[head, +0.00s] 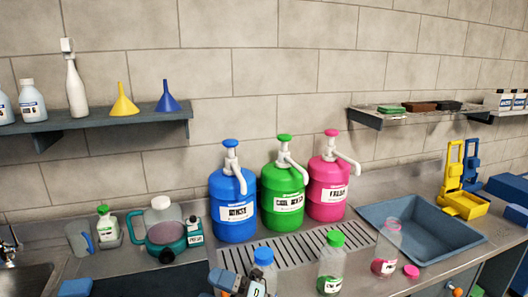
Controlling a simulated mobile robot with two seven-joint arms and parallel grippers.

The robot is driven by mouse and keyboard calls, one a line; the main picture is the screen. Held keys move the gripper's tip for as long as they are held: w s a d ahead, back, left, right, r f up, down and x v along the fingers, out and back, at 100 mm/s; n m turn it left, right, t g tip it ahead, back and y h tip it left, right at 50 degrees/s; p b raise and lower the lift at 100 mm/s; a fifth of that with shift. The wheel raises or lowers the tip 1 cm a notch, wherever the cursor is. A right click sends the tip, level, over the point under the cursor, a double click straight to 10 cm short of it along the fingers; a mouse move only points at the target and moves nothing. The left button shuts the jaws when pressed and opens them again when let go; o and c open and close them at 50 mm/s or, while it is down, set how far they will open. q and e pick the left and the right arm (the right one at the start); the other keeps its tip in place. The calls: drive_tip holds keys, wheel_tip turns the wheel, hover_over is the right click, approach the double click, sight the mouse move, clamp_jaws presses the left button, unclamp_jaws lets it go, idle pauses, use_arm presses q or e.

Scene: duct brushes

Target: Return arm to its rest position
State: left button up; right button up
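A clear bottle with a green cap (331,264) stands to the right on the counter. An open clear bottle (386,247) holds some pink liquid, and a pink cap (411,272) lies beside it.
Blue (233,200), green (283,193) and pink (328,187) pump jugs stand behind a drain grate (290,256). A teal-based appliance (165,235) stands left. A blue-grey basin (425,232) is right, with yellow and blue holders (460,185) beyond. Wall shelves hang left (110,122) and right (372,118).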

drive_tip(key=d+f+m+t+h+p, duration=0.2)
drive_tip(key=d+f+m+t+h, duration=0.5)
drive_tip(key=d+m+t, duration=0.65)
use_arm(q)
drive_tip(key=s+a+f+n+g+y+p, duration=0.1)
drive_tip(key=s+a+n, duration=0.3)
drive_tip(key=s+n, duration=0.3)
drive_tip(key=s+a+n+g+p, duration=0.1)
drive_tip(key=s+a+n, duration=0.3)
drive_tip(key=s+n, duration=0.3)
drive_tip(key=n, duration=0.3)
drive_tip(key=shift+a+f+n+y, duration=0.3)
drive_tip(key=shift+a+f+y, duration=0.05)
drive_tip(key=shift+a+y, duration=0.05)
use_arm(e)
drive_tip(key=s+d+f+m+g+h, duration=0.5)
drive_tip(key=s+d+f+m+h, duration=0.7)
drive_tip(key=s+d+f+m, duration=0.4)
drive_tip(key=s+f+m, duration=0.2)
drive_tip(key=s, duration=0.2)
drive_tip(key=shift+s+d+g, duration=0.15)
drive_tip(key=shift+s+g, duration=0.05)
drive_tip(key=shift+g, duration=0.15)
